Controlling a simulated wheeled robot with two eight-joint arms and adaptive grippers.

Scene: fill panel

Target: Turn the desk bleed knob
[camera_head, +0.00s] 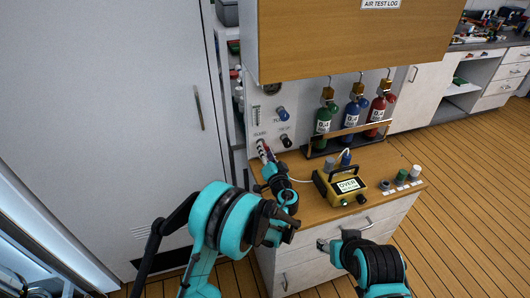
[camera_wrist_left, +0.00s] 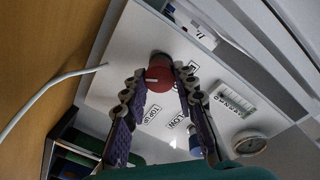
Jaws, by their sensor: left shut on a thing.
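The red bleed knob (camera_wrist_left: 159,76), with a pale mark on its face, sits on the white panel (camera_wrist_left: 120,68). In the left wrist view my left gripper (camera_wrist_left: 163,80) has one finger on each side of it and is shut on it. In the head view my left gripper (camera_head: 264,150) reaches the panel's lower left, and its fingers mostly hide the knob. My right gripper (camera_head: 325,245) is low by the drawer fronts; its fingers are too small to read.
A blue knob (camera_head: 282,114) and a dark knob (camera_head: 286,140) are on the panel nearby. A yellow device (camera_head: 340,188) with a pale hose stands on the desk (camera_head: 312,213). Green, blue and red cylinders stand in a rack behind. A wooden cabinet (camera_head: 350,45) overhangs the panel.

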